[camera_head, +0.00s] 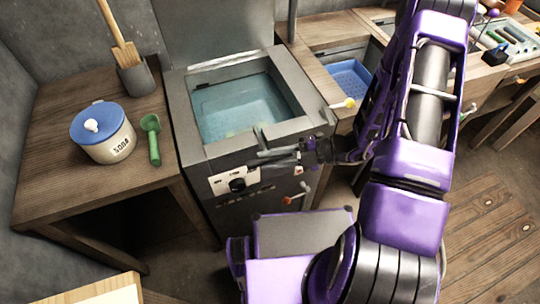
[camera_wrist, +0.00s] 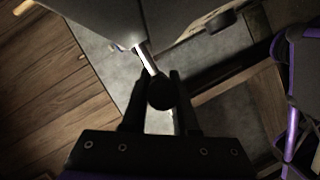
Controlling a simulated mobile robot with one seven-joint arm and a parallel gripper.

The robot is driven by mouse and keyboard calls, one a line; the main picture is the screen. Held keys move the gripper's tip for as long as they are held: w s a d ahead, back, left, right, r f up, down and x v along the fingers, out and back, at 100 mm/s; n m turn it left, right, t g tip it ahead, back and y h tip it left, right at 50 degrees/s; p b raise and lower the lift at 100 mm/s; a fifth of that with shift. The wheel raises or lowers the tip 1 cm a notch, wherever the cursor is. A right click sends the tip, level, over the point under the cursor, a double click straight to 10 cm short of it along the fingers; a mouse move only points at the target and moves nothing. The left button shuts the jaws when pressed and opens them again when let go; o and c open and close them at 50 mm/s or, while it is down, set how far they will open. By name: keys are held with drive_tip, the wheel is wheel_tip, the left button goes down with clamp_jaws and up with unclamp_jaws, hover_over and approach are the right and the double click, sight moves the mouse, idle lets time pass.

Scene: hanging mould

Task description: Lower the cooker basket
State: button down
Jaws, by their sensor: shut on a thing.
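The cooker (camera_head: 195,150) is a grey metal box with an open top. Pale blue water (camera_head: 240,105) shows inside it. I cannot clearly tell the basket apart under the water. My gripper (camera_head: 290,156) is at the cooker's front right edge, below the rim. In the wrist view my gripper (camera_wrist: 157,80) is shut on a dark round knob (camera_wrist: 160,94) at the end of a shiny metal rod (camera_wrist: 146,59). The rod runs out from the grey cooker body. In the head view the gripper hides most of that knob.
A yellow-tipped lever (camera_head: 345,103) sticks out at the cooker's right, and a red-tipped lever (camera_head: 289,200) sits low on its front. A side table (camera_head: 60,165) holds a blue-lidded jar (camera_head: 103,133) and a green scoop (camera_head: 151,138). A blue tray (camera_head: 350,80) lies at right.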

drive_tip(key=shift+d+f, duration=0.1)
drive_tip(key=shift+f, duration=0.25)
drive_tip(key=c, duration=0.7)
unclamp_jaws()
drive_tip(key=shift+r, duration=0.1)
drive_tip(key=shift+d+r, duration=0.1)
drive_tip(key=shift+d, duration=0.3)
drive_tip(key=v, duration=1.6)
drive_tip(key=shift+d+r+p, duration=0.1)
drive_tip(key=shift+d+p, duration=0.15)
drive_tip(key=shift+p, duration=0.15)
